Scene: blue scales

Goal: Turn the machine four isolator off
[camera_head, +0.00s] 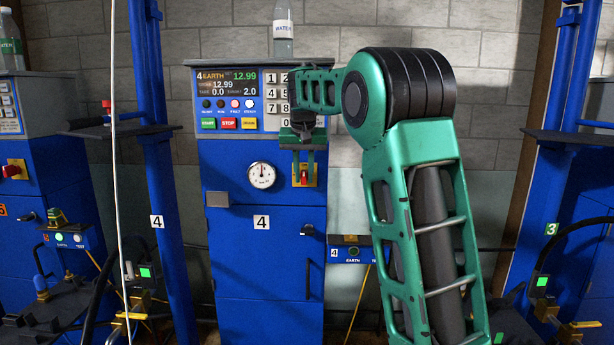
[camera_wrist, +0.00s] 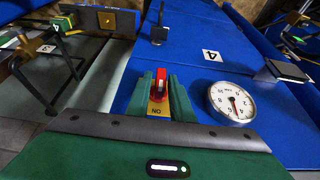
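The machine four isolator is a red rotary handle on a yellow plate (camera_head: 304,181), on the blue cabinet front right of the dial gauge. In the wrist view the red handle (camera_wrist: 160,84) is in line with the fingers, and the letters "ON" show upside down on the plate nearest my gripper. My gripper (camera_head: 303,160) is at the isolator, coming from above. In the wrist view its green fingers (camera_wrist: 160,90) stand apart on either side of the handle, with what looks like a narrow gap. Contact cannot be made out. The fingers partly hide the plate.
The machine four cabinet (camera_head: 263,255) carries a lit display (camera_head: 227,88), coloured buttons, a keypad and a round gauge (camera_head: 261,175) close beside the isolator. A water bottle (camera_head: 283,35) stands on top. Another isolator (camera_head: 12,170) is on the left machine. A blue post (camera_head: 165,190) stands left.

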